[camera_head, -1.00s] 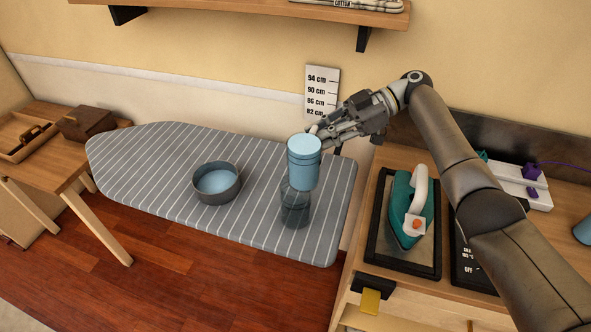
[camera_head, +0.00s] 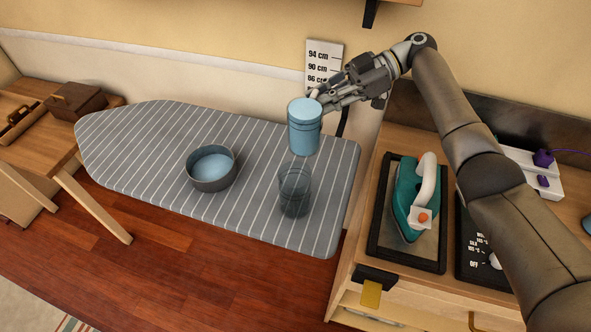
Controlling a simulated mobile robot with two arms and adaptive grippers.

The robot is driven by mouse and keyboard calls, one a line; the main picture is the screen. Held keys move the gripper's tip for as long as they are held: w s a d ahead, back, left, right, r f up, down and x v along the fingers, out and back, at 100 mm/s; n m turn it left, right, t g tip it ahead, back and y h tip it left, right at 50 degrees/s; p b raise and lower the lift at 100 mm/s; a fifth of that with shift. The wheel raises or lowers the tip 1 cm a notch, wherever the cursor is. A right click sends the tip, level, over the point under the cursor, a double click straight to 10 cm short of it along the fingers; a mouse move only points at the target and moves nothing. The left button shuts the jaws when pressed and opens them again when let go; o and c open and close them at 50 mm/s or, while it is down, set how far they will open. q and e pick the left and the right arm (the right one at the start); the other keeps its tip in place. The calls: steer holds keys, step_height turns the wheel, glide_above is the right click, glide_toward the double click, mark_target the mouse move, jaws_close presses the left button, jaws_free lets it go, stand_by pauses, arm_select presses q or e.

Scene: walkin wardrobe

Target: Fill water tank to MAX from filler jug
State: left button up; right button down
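A clear, greyish tank (camera_head: 294,192) stands upright on the striped ironing board (camera_head: 255,228), near its right end. I cannot make out a MAX mark or any water level on it. A blue filler jug (camera_head: 304,135) is held upright above the tank, its base near the tank's rim in the picture. My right gripper (camera_head: 322,95) comes in from the upper right and is shut on the jug at its upper right side, where the handle is mostly hidden by the fingers. My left gripper is not in view.
A dark round bowl (camera_head: 212,182) with a pale blue inside sits left of the tank. A teal iron (camera_head: 408,195) rests on a black-framed pad on the wooden cabinet at right. The board's left half is clear.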

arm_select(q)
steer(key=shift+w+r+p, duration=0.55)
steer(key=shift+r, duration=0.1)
arm_select(e)
steer(key=shift+r+n, duration=0.3)
steer(key=shift+r, duration=0.15)
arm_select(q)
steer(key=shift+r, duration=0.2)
arm_select(e)
steer(key=shift+r, duration=0.1)
arm_select(q)
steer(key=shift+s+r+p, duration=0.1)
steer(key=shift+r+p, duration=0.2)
steer(key=shift+p, duration=0.15)
arm_select(e)
steer(key=shift+w+r+t, duration=0.1)
steer(key=shift+r+t, duration=0.2)
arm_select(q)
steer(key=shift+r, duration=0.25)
arm_select(e)
steer(key=shift+d+r+h, duration=0.1)
steer(key=shift+r+h, duration=0.05)
steer(key=shift+h, duration=0.15)
arm_select(q)
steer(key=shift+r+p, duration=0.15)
steer(key=shift+p, duration=0.25)
arm_select(e)
steer(key=shift+r+n, duration=0.1)
steer(key=shift+n, duration=0.2)
